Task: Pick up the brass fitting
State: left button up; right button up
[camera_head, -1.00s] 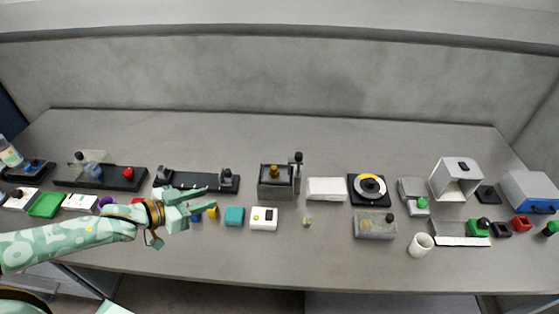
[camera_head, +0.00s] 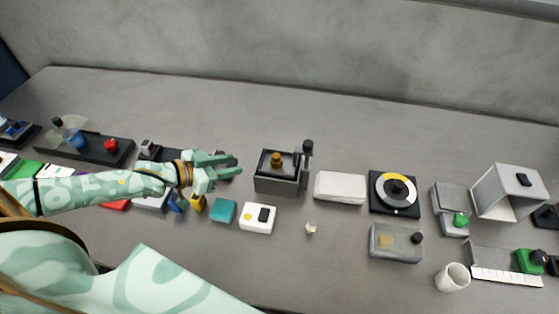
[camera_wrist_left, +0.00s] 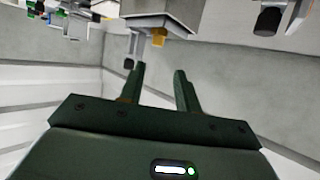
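A small brass-coloured fitting (camera_head: 277,160) stands upright in the open top of a grey box-shaped device (camera_head: 281,183). It also shows in the left wrist view (camera_wrist_left: 158,34), beyond the fingertips and against the grey device (camera_wrist_left: 168,10). My left gripper (camera_head: 238,166) is just left of the device, with its fingers pointing right. The left wrist view shows its two dark fingers (camera_wrist_left: 160,72) apart with nothing between them. The fitting is clear of both fingers. My right gripper is in neither view now.
A black-knobbed lever (camera_head: 307,154) rises at the device's right side. A white box (camera_head: 340,187) stands to its right. A white unit (camera_head: 258,219) and teal block (camera_head: 223,211) lie in front. The table behind the device is clear.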

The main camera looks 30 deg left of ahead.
pick_arm(q)
jog(key=b, duration=0.2)
send_near(273, 157)
jog(key=x, duration=0.5)
jog(key=shift+w+f, duration=0.2)
jog(key=shift+f, duration=0.1)
jog(key=x, duration=0.6)
jog(key=shift+d+r+b, duration=0.1)
jog(key=shift+r+b, duration=0.05)
jog(key=shift+b, duration=0.25)
jog(key=shift+s+r, duration=0.1)
jog(key=shift+s, duration=0.05)
jog(key=shift+c, duration=0.6)
grip_shut()
